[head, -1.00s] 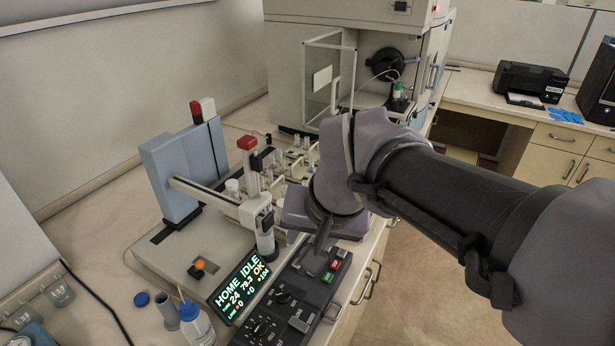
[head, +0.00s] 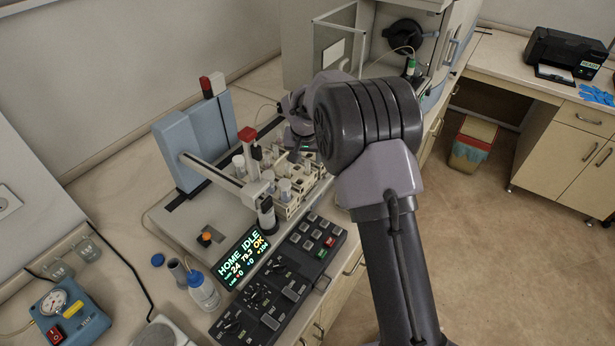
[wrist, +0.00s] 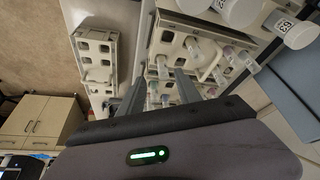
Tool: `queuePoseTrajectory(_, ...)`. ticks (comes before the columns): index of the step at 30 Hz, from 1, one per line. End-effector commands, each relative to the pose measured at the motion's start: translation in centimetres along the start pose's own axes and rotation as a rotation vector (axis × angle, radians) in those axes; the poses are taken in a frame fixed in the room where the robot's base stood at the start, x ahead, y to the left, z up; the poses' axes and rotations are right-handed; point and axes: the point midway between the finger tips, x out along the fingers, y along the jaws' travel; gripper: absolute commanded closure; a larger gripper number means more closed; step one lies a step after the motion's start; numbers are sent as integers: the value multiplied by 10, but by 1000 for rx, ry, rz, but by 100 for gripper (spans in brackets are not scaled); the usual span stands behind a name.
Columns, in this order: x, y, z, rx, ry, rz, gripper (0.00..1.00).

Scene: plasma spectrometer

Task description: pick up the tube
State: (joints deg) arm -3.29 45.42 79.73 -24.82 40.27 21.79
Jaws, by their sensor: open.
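Several small clear tubes stand in a pale rack (wrist: 172,45) in the wrist view; one tube (wrist: 163,68) shows near the space between my fingertips, and another tube (wrist: 205,50) is up and to the right. I cannot tell which one is meant. My gripper (wrist: 160,78) is open, with no tube seen between its fingers.
White-capped bottles, one marked 63 (wrist: 296,32), stand near the tubes. A separate pale rack (wrist: 97,55) lies to the left. A control panel (head: 290,280) and squeeze bottle (head: 203,290) are in front.

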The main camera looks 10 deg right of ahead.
Motion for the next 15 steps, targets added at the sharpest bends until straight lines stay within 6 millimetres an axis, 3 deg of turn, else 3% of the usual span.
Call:
queuePoseTrajectory(7, 46, -6, -4, 0, 0, 0, 60)
queuePoseTrajectory(15, 52, -6, -4, -1, 1, -1, 60)
